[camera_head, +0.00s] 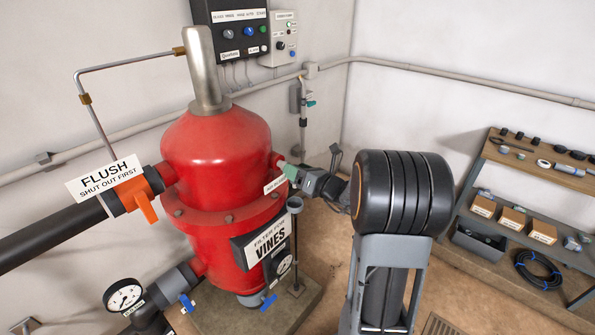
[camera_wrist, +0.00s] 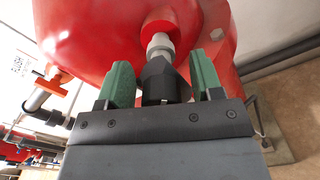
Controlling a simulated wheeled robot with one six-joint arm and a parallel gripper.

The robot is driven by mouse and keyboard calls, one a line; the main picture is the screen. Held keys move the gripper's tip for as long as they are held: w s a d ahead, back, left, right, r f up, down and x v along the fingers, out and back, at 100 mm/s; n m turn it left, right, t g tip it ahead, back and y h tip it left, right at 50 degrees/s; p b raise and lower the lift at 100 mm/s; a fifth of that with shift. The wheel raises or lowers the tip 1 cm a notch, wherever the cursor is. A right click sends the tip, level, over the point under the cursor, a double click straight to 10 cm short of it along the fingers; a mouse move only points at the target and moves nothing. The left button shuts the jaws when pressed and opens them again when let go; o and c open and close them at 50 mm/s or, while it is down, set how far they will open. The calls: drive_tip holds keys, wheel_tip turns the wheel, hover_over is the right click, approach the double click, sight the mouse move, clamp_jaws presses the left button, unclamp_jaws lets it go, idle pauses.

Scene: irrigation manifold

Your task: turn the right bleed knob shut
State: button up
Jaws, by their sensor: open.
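The red filter tank (camera_head: 220,148) stands in the middle of the head view. In the wrist view a black knob (camera_wrist: 158,80) sits on a pale grey stem (camera_wrist: 160,46) coming out of a red port on the tank (camera_wrist: 95,30). My gripper (camera_wrist: 161,76) is open, with one green finger on each side of the knob. Gaps show between the knob and both fingers. In the head view my gripper (camera_head: 289,172) is at the tank's right side, and the knob cannot be made out there. A small white label (camera_head: 275,184) hangs beside it, its text too small to read.
An orange flush handle (camera_head: 145,205) and dark pipe are left of the tank. Blue-handled valves (camera_head: 268,303) and a pressure gauge (camera_head: 124,296) are low in front. A thin upright post (camera_head: 296,245) stands close below my gripper. A shelf (camera_head: 520,175) with parts is at the right.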

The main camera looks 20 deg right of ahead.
drive_tip(key=c, duration=0.9)
drive_tip(key=shift+f+n+b, duration=0.1)
drive_tip(key=shift+n+b, duration=0.2)
drive_tip(key=shift+b, duration=0.25)
drive_tip(key=shift+f+n+b, duration=0.1)
drive_tip(key=shift+n+b, duration=0.2)
drive_tip(key=shift+b, duration=0.15)
drive_tip(key=n+b, duration=0.3)
drive_tip(key=b, duration=0.1)
drive_tip(key=shift+a+f, duration=0.1)
drive_tip(key=n+b, duration=0.3)
drive_tip(key=b, duration=0.2)
drive_tip(key=shift+r+n+b, duration=0.2)
drive_tip(key=shift+n+b, duration=0.6)
drive_tip(key=shift+r, duration=0.15)
